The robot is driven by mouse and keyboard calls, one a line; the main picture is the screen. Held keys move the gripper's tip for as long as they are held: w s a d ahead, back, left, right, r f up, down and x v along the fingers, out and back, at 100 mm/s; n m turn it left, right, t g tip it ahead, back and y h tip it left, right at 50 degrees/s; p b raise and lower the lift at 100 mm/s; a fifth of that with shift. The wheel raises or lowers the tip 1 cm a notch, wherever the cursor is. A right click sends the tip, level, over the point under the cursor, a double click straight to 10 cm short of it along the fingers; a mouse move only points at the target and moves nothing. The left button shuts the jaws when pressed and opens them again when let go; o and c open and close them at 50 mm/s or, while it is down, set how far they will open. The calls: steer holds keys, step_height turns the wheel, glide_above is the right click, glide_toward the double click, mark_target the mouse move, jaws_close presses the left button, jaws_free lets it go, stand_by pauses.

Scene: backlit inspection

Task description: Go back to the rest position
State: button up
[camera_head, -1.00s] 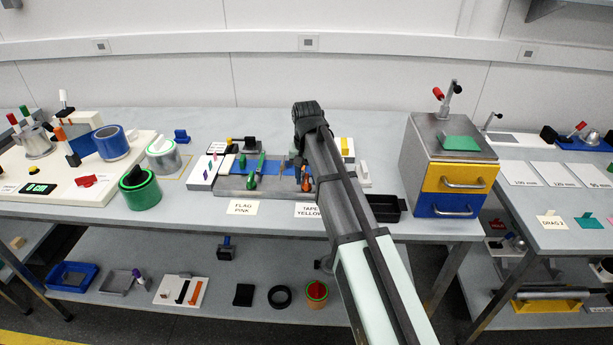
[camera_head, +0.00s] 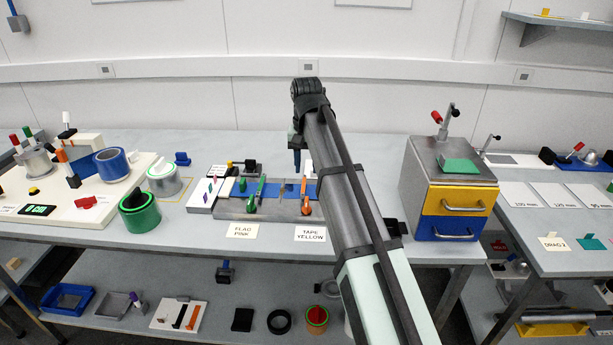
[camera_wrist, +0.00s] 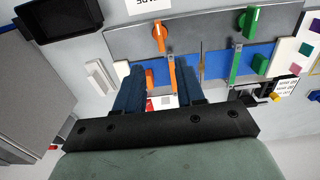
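My gripper (camera_wrist: 159,78) shows in the wrist view as two blue fingers held apart with nothing gripped between them. It hangs above the bench, over the back edge of a grey fixture (camera_wrist: 118,42) with an orange lever (camera_wrist: 171,75) and a green lever (camera_wrist: 235,62). The orange lever's end appears between the fingers from above, but the fingers look clear of it. In the head view the gripper (camera_head: 296,150) is mostly hidden behind my arm. The fixture (camera_head: 235,208) lies in front of it, with "FLAG PINK" and "TAPE YELLOW" labels at its front.
A drawer cabinet (camera_head: 452,160) with yellow and blue drawers stands right of my arm. A black tray (camera_wrist: 60,15) lies near the fixture. Left are a green tape roll (camera_head: 139,212) and a white panel (camera_head: 90,205) carrying several items. The back of the bench is largely clear.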

steer(key=shift+r, duration=0.65)
